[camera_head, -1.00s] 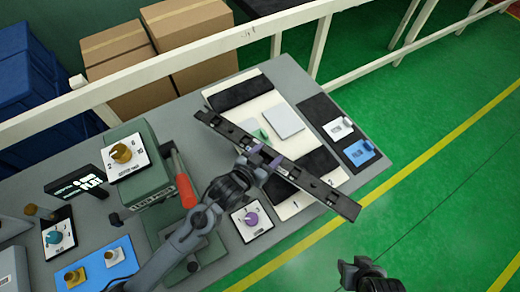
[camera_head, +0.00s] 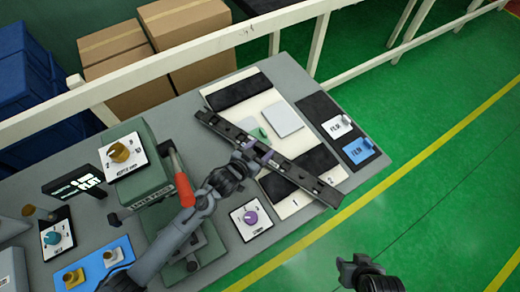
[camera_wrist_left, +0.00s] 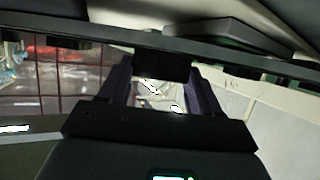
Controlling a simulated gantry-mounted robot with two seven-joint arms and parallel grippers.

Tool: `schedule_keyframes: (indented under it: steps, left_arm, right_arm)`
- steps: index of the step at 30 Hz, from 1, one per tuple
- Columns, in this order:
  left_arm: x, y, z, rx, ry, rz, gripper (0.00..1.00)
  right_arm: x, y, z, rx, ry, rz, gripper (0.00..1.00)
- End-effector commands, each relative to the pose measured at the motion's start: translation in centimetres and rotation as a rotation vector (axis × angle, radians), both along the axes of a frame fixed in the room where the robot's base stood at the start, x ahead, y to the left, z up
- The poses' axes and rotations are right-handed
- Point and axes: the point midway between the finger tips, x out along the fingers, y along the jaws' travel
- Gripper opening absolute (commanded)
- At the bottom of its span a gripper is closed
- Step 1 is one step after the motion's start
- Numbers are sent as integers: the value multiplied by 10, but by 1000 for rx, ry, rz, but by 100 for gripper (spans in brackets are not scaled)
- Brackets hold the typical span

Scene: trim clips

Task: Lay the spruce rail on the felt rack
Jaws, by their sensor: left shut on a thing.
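The spruce rail (camera_head: 295,174), a long dark bar with small fittings along it, runs diagonally from upper left to lower right in the head view. My left gripper (camera_head: 249,154) is shut on it near its middle. The felt rack (camera_head: 243,111), a cream board with two dark felt strips, lies beneath and behind the rail. The rail crosses its near side, hiding part of it; I cannot tell whether they touch. In the left wrist view the rail (camera_wrist_left: 60,47) crosses ahead of the fingers. My right gripper (camera_head: 358,268) is off the table; its jaws are unclear.
A grey plate (camera_head: 285,118) and a green piece lie on the rack's middle. A dark panel with white and blue labelled blocks (camera_head: 358,150) is right of it. A purple-knob box (camera_head: 250,218) and a green machine with a red handle (camera_head: 182,188) stand near my left arm.

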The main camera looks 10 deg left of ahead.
Motion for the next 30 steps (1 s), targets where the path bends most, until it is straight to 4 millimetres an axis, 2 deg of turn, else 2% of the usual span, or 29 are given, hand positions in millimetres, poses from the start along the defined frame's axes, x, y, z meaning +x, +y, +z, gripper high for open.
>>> schedule_keyframes:
  steps: [8,9,13,24,30]
  left_arm:
    - [0,0,-2,-2,-2,0,21]
    - [0,0,-2,0,1,0,68]
    - [0,0,-2,0,0,0,88]
    - [0,0,2,0,-1,0,89]
    - [-19,8,9,1,2,1,89]
  right_arm:
    - [0,-1,-1,-4,0,3,43]
    - [0,-1,-1,-5,0,4,43]
    - [0,-2,-1,-10,1,6,43]
    - [0,-2,0,-10,1,6,43]
    - [0,-1,2,-7,0,4,43]
